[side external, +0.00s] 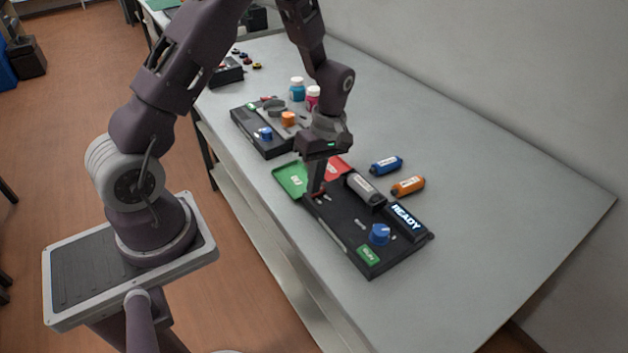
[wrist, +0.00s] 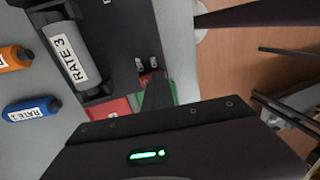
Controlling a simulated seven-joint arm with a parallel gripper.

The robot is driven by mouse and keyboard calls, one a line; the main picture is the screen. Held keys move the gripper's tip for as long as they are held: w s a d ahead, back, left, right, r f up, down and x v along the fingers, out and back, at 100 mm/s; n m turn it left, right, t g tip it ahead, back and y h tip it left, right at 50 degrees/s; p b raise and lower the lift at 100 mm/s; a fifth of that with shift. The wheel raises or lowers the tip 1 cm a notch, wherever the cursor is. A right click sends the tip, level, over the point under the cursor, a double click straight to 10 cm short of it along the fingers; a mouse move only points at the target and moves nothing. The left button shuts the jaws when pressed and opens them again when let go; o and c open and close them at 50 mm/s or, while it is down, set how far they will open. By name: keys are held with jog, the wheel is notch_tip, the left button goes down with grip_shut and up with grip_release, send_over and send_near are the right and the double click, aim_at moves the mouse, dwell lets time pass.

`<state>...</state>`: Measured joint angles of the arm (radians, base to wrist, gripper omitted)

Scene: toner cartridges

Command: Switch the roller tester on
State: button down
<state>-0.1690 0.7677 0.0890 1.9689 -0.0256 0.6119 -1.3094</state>
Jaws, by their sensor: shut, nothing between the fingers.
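The roller tester (side external: 345,228) is a black panel on the grey table. It has a lit READY display (side external: 406,221), a blue knob (side external: 380,235) and a green button (side external: 368,254). A grey cartridge labelled RATE 3 (side external: 364,189) lies in its cradle; it also shows in the wrist view (wrist: 75,55). A small red switch (side external: 321,195) sits at the panel's end near the trays, with small labels beside it. My gripper (side external: 315,192) is shut and empty, pointing down at this switch. The fingers partly hide the switch in the wrist view (wrist: 157,95), so contact is unclear.
A green tray (side external: 289,181) and a red tray (side external: 336,165) adjoin the tester. Blue (side external: 386,165) and orange (side external: 408,187) cartridges lie behind it. Another black device (side external: 262,138) and two bottles (side external: 297,90) stand farther back. The table's right side is clear.

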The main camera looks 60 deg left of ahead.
jog(key=shift+w, duration=0.8)
jog(key=v, duration=1.4)
jog(key=shift+s, duration=0.15)
jog(key=shift+s+r, duration=0.2)
jog(key=shift+s, duration=0.55)
